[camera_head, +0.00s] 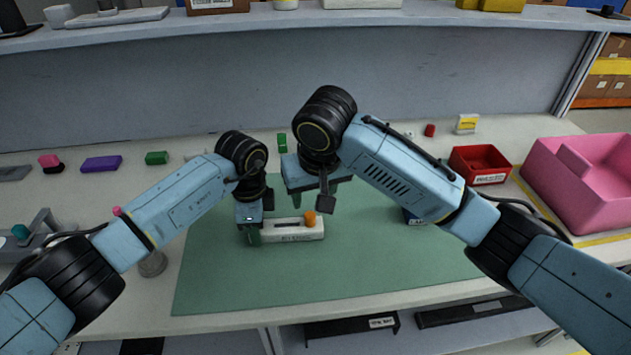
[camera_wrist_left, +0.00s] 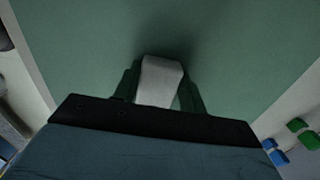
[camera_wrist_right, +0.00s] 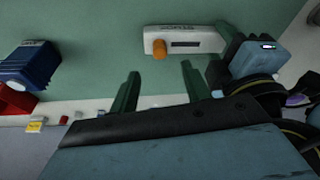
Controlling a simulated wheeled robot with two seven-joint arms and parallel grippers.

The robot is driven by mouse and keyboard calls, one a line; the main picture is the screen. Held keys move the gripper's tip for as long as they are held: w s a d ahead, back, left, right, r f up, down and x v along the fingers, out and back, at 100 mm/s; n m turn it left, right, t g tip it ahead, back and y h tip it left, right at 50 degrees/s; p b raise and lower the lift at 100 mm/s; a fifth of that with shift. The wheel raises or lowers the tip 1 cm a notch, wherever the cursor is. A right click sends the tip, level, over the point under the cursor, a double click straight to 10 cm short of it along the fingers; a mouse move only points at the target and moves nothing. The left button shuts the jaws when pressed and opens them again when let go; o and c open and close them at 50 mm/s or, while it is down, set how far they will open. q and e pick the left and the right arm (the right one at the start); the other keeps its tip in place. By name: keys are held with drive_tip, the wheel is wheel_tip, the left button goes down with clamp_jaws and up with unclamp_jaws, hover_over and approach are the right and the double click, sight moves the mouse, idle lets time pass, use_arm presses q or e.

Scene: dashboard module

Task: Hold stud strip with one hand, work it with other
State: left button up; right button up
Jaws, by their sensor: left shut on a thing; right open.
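The stud strip (camera_head: 290,236) is a white block with a dark slot and a printed label, lying on the green mat (camera_head: 385,265). An orange knob (camera_head: 310,218) stands on it near its right end. My left gripper (camera_head: 254,236) is shut on the strip's left end; the gripped white end (camera_wrist_left: 158,78) shows between its fingers in the left wrist view. My right gripper (camera_head: 314,198) is open and empty, above and behind the strip. In the right wrist view its fingers (camera_wrist_right: 160,78) are apart, with the knob (camera_wrist_right: 160,48) beyond them, not touched.
A blue bin (camera_wrist_right: 32,65) stands on the mat, partly hidden by my right arm in the head view. A red bin (camera_head: 480,165) and a large pink bin (camera_head: 580,185) stand at the right. Green (camera_head: 157,158) and purple (camera_head: 101,163) blocks lie at the left. The front mat is clear.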

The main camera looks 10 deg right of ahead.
sight(310, 215)
drive_tip(key=x, duration=0.8)
clamp_jaws()
drive_tip(key=shift+r, duration=0.25)
drive_tip(key=shift+r, duration=2.9)
use_arm(q)
drive_tip(key=o, duration=1.4)
drive_tip(key=shift+c, duration=0.2)
